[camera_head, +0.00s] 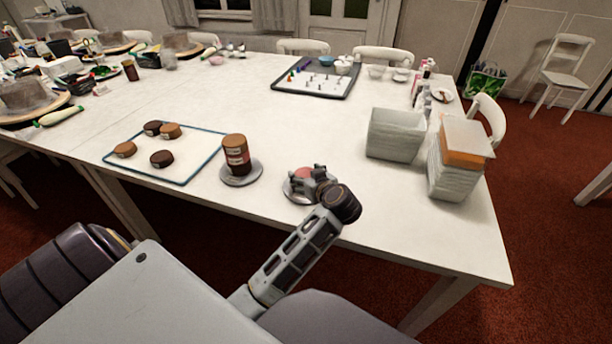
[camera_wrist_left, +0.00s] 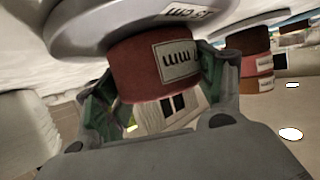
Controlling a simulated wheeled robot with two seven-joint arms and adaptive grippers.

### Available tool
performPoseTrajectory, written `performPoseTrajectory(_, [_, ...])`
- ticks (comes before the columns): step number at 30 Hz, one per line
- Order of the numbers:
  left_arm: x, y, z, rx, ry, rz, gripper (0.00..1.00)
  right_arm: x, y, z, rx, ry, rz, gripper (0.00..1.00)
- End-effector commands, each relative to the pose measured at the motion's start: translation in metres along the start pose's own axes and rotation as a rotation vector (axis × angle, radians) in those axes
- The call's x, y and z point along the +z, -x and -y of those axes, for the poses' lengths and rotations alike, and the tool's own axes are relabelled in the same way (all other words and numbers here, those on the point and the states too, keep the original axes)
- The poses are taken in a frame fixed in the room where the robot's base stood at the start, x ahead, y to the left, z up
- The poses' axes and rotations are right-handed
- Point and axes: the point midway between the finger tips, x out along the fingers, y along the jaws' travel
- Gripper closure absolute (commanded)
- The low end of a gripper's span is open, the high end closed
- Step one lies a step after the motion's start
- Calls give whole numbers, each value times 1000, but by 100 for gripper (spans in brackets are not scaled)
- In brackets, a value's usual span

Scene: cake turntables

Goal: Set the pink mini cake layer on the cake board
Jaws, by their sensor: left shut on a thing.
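The pink mini cake layer (camera_head: 303,172) shows partly behind my left gripper (camera_head: 316,181) in the head view. In the left wrist view, which looks upside down, the layer (camera_wrist_left: 140,67) is dark reddish with a white label, between the fingers of my left gripper (camera_wrist_left: 165,92). The gripper is shut on it. A round grey cake board (camera_head: 290,196) lies under the layer and shows at the top of the wrist view (camera_wrist_left: 90,30). The layer's face is at or very close to the board; I cannot tell whether they touch. My right gripper is not in view.
Left of the gripper, a stack of layers (camera_head: 236,150) stands on another round board (camera_head: 240,179). A blue-edged mat (camera_head: 140,165) holds several brown layers. White containers (camera_head: 394,135) and an orange-banded stack (camera_head: 460,158) stand to the right.

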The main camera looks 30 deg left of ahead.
Motion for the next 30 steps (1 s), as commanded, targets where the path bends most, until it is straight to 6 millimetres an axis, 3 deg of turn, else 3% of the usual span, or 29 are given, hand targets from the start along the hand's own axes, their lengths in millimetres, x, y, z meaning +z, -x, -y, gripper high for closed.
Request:
performPoseTrajectory(5, [1,0,0,0,0,0,55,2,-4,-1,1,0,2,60])
performPoseTrajectory(6, [1,0,0,0,0,0,28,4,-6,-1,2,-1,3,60])
performPoseTrajectory(11, [1,0,0,0,0,0,9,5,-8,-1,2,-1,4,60])
performPoseTrajectory(30, [0,0,0,0,1,-1,9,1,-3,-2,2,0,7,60])
